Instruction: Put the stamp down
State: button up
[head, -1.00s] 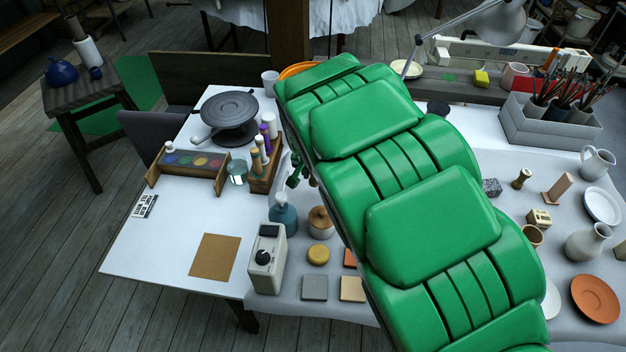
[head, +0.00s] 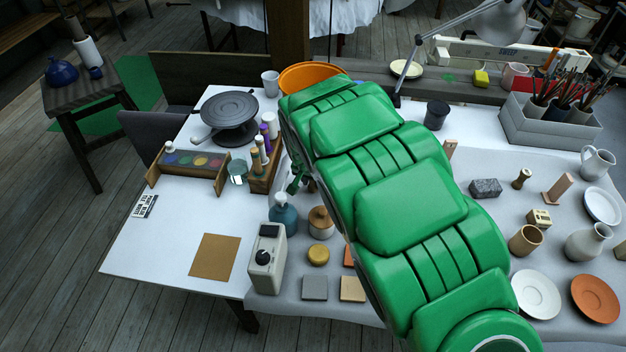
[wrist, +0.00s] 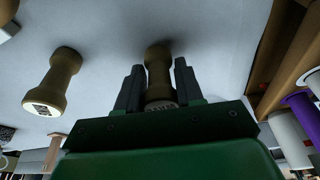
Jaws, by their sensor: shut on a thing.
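My gripper (wrist: 158,88) is shut on a stamp (wrist: 159,70), a dark brown waisted piece, in the wrist view. The stamp's lettered end is toward the camera, between my fingers. Its other end points at the pale surface; whether it touches is not clear. A second, similar stamp (wrist: 53,80) is apart on the left, its lettered face showing. A similar stamp (head: 521,178) stands on the right part of the table there.
A wooden rack (head: 263,172) with tools, a blue bottle (head: 283,217) and a lidded jar (head: 321,223) are left of my arm. The table's left front (head: 165,240) is mostly clear.

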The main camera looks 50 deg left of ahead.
jog(key=shift+f, duration=0.1)
jog(key=o, duration=1)
jog(key=shift+v, duration=6.1)
